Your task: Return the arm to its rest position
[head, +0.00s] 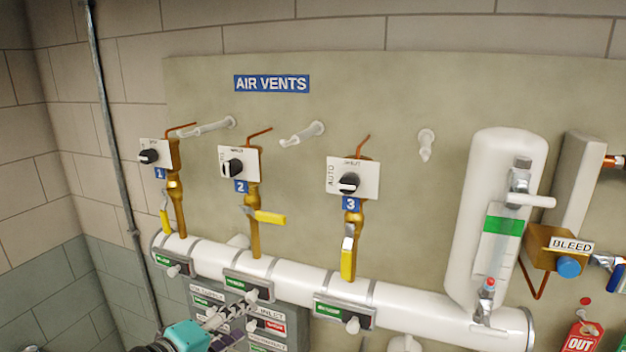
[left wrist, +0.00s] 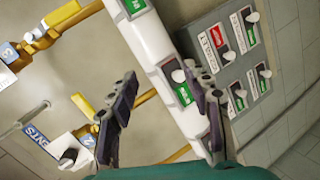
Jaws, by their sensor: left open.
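My left gripper (head: 230,318) is at the bottom of the head view, with a teal body and dark grey fingers. It is in front of the grey label panel (head: 292,312) under the white pipe. In the left wrist view its two fingers (left wrist: 162,84) stand wide apart, with nothing between them; the white pipe (left wrist: 150,40) shows behind. The air vent valves carry yellow handles: the handle at 1 (head: 164,220) hangs down, the one at 2 (head: 268,217) lies sideways, and the one at 3 (head: 348,262) hangs down. My right gripper is not in view.
Black knobs on white plates, such as knob 3 (head: 349,183), sit above the brass valves. A white cylinder (head: 492,215) and a BLEED block (head: 556,250) stand to the right. A thin grey conduit (head: 115,165) runs down the wall at left.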

